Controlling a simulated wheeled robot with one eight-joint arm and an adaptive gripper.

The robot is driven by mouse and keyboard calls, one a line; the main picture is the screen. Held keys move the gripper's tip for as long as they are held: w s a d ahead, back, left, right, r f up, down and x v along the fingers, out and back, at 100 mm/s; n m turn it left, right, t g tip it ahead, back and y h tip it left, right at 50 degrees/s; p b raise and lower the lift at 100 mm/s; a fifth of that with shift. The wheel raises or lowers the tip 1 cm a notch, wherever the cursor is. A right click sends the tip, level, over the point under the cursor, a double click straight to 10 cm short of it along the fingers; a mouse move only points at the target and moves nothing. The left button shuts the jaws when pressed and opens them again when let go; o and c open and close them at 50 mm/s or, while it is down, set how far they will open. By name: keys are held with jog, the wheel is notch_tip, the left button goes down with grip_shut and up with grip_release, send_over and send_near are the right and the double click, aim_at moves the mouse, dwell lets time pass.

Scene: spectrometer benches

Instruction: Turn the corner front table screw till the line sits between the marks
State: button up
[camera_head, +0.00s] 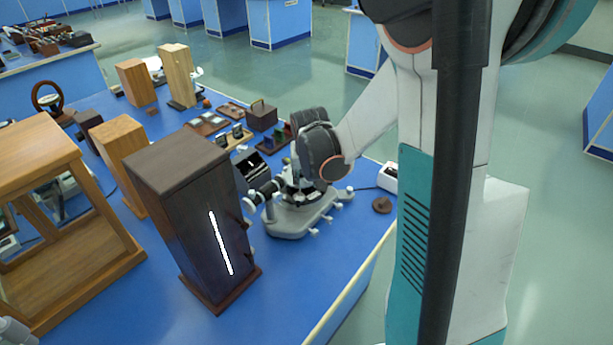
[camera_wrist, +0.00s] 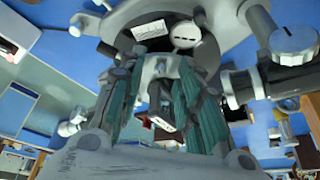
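The spectrometer (camera_head: 292,222) stands on the blue bench, its grey base and a tube showing beside my arm. My dark wrist covers its upper part, and my gripper is hidden there in the head view. In the wrist view my gripper (camera_wrist: 160,62) has two teal-sided fingers, apart with a gap between them, up close under the instrument's round grey table (camera_wrist: 218,28). A silver knob (camera_wrist: 186,34) shows just past the fingertips. I cannot tell which part is the corner front table screw. A small dark panel (camera_head: 256,172) with a pale mark stands behind the spectrometer; its line and marks are too small to read.
A dark wooden cabinet (camera_head: 180,215) with a glowing slit stands left of the spectrometer. A wooden frame case (camera_head: 110,262) is further left. A round brown piece (camera_head: 382,205) lies near the right edge of the bench. Small trays and boxes lie behind.

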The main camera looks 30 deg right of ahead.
jog(key=shift+r, duration=0.1)
jog(key=v, duration=1.1)
jog(key=shift+s+r, duration=0.2)
jog(key=shift+r, duration=0.15)
jog(key=shift+a, duration=0.1)
